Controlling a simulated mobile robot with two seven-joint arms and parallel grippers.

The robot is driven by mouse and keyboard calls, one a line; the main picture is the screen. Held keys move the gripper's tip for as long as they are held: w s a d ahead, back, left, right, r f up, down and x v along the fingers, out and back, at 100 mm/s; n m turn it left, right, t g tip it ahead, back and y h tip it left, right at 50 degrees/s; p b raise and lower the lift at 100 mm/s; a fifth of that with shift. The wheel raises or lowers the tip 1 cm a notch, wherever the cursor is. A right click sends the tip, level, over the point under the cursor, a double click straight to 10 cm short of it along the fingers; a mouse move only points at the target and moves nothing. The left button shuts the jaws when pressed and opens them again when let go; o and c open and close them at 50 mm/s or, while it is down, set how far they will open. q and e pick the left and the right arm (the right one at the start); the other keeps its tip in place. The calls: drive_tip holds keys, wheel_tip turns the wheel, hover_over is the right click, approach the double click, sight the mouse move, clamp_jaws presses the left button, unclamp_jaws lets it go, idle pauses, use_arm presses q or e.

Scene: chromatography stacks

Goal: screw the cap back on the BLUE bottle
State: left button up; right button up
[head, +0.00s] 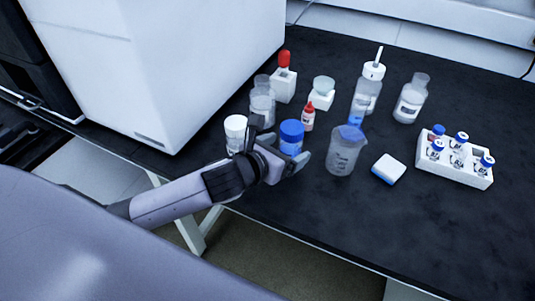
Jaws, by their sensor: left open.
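A bottle with a wide blue cap (291,132) stands near the front left of the black bench. Its lower part is hidden behind my left gripper, and I cannot tell how the cap sits on it. My left gripper (281,150) is open at the near side of this bottle, one finger to its left and the other at its lower right. I cannot tell whether the fingers touch it. My right gripper is not in view.
Close by stand a white-capped bottle (235,124), a clear bottle (262,104), a small red-capped bottle (308,120) and a beaker (342,158). A blue-and-white box (389,168) and a vial rack (453,174) are to the right. The front right bench is clear.

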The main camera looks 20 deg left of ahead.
sight(283, 150)
use_arm(q)
drive_tip(key=v, duration=0.5)
drive_tip(key=shift+s+a+r+p, duration=0.1)
drive_tip(key=shift+s+p, duration=0.2)
drive_tip(key=shift+v, duration=0.8)
